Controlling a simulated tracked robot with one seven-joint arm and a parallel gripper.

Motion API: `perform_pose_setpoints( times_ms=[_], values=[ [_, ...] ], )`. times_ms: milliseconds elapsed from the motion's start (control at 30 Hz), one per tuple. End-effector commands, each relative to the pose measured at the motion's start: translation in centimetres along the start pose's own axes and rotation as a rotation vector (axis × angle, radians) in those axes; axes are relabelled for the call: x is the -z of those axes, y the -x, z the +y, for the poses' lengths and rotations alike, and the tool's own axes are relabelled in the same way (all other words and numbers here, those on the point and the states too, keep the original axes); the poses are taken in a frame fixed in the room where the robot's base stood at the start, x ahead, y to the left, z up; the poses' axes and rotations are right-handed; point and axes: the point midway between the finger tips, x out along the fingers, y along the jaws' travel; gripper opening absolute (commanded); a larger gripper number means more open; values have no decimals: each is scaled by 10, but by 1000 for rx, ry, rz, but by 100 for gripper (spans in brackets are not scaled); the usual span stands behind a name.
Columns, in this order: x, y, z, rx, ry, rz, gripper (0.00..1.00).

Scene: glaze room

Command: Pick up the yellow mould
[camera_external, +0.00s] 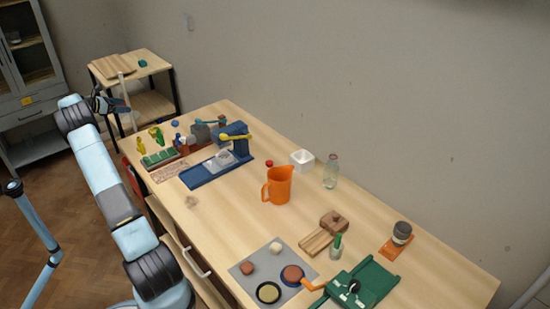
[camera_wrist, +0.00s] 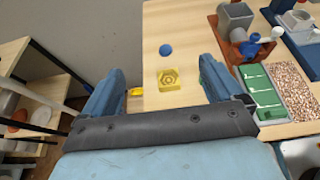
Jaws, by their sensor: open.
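The yellow mould (camera_wrist: 168,80) is a small square block with a hexagonal pattern on top. In the wrist view it lies flat on the pale wooden table (camera_wrist: 185,20), between my fingers in the picture but apart from them. My gripper (camera_wrist: 160,66) is open and empty. In the external view my gripper (camera_external: 112,103) is raised at the far left end of the table. Small yellow shapes show there near the green tray, but I cannot tell which is the mould.
A blue ball (camera_wrist: 165,49) lies just beyond the mould. To the right are a green tray (camera_wrist: 262,88), a speckled panel (camera_wrist: 291,88) and a brown-based grey device (camera_wrist: 238,22). An orange jug (camera_external: 278,186) stands mid-table. A side table (camera_external: 155,66) stands behind.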

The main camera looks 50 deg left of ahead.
Motion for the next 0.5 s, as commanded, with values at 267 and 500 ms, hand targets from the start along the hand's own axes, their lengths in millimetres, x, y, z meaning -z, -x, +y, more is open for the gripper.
perform_pose_setpoints(
  times_ms=[267,500],
  values=[
    [95,-39,0,2,5,-1,94],
    [130,-56,0,0,0,-1,94]
  ],
)
